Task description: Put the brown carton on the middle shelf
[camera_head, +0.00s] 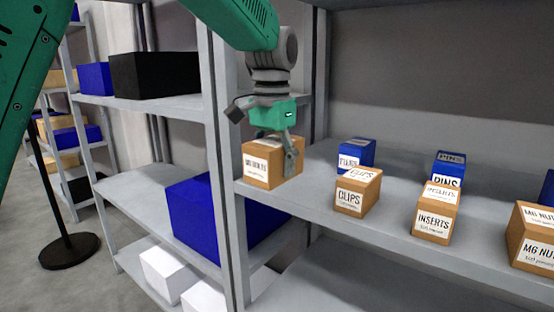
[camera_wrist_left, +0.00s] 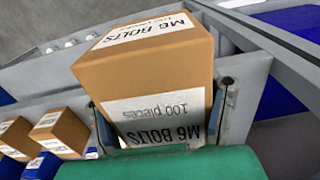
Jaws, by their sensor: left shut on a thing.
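The brown carton (camera_head: 262,172) is a small box with white labels; in the left wrist view its labels read "M6 BOLTS" (camera_wrist_left: 150,65). My left gripper (camera_head: 284,155) comes down from above and is shut on it. In the left wrist view the fingers (camera_wrist_left: 160,118) lie on either side of the carton. The carton is at the left end of the shelf (camera_head: 320,205), close to the upright; I cannot tell whether it touches the board. My right gripper is not in view.
On the same shelf, to the right, stand brown cartons marked CLIPS (camera_head: 350,200), INSERTS (camera_head: 432,222) and M6 NUTS (camera_head: 530,240), with blue PINS boxes (camera_head: 450,165) behind. A grey upright (camera_head: 222,150) stands just left of the held carton. A large blue box (camera_head: 195,215) sits in the left bay.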

